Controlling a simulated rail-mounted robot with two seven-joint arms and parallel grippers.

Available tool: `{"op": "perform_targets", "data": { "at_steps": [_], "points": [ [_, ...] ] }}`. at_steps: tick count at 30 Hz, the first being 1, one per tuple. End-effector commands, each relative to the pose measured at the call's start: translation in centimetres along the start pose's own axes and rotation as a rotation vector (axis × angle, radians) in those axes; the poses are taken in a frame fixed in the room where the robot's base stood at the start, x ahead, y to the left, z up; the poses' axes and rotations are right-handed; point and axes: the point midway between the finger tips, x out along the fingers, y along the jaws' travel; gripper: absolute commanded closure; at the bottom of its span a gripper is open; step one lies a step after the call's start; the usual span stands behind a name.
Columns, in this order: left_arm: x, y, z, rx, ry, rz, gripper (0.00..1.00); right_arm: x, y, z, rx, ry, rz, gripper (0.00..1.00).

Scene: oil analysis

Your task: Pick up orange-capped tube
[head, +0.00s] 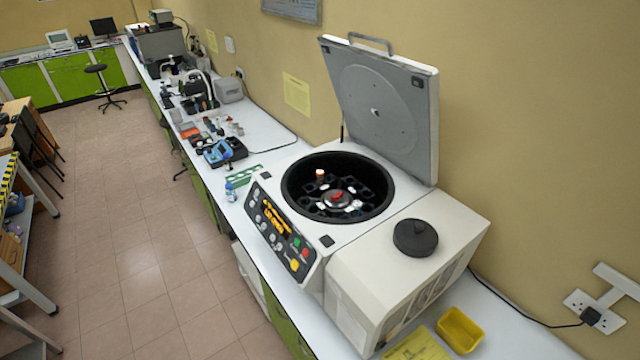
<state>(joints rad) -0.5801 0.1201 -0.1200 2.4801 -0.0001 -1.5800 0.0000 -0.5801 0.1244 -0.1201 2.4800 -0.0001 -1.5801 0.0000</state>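The centrifuge lid (380,105) is raised and leans toward the wall. Neither of my grippers is in view.
A black round knob-like lid (415,238) sits on the centrifuge's right top. A yellow tray (459,330) stands at the front right. A blue-capped bottle (230,191) and green rack (243,175) lie left of the centrifuge. Floor (150,240) at left is clear.

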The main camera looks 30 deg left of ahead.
Motion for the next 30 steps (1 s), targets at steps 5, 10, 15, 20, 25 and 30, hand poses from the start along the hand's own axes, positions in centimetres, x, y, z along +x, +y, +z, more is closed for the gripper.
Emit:
{"op": "perform_targets", "data": {
  "at_steps": [5, 10, 15, 20, 25, 30],
  "points": [
    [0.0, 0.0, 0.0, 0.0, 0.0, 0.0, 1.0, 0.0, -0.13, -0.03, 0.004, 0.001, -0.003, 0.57],
    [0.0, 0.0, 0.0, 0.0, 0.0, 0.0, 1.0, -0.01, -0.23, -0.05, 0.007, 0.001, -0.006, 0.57],
    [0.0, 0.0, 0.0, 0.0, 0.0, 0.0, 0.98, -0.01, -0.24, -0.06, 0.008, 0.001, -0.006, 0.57],
    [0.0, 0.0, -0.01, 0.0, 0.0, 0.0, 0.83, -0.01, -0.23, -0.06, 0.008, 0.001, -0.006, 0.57],
    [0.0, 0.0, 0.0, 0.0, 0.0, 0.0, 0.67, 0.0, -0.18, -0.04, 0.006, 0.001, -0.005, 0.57],
    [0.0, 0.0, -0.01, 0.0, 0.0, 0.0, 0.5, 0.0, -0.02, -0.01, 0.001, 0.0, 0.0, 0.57]
  ]
}}
